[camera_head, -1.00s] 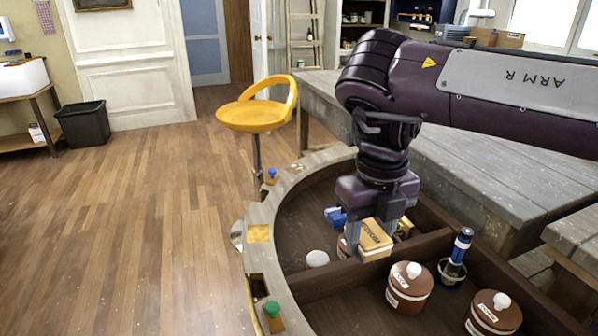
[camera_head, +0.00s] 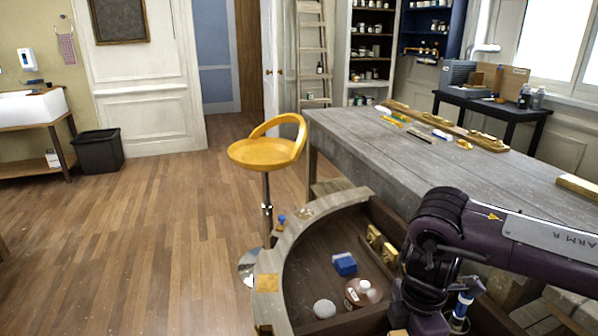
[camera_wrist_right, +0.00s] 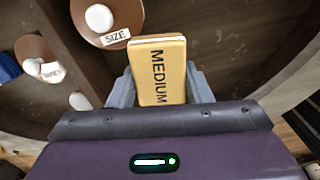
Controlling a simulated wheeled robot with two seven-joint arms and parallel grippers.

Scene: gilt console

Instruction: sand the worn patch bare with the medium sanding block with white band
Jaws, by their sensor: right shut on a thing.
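The medium sanding block (camera_wrist_right: 158,72) is tan, with "MEDIUM" printed on its face and a thin white band near its far end. My right gripper (camera_wrist_right: 161,92) is shut on it, one finger on each side. In the head view, my right gripper (camera_head: 420,325) is at the bottom edge, over the curved tray, and mostly cut off. A long gilt carved piece (camera_head: 445,125) lies along the far side of the grey workbench (camera_head: 375,150). I cannot make out a worn patch on it at this distance. My left gripper is not in view.
A yellow stool (camera_head: 265,153) stands left of the bench. The near bench top is clear.

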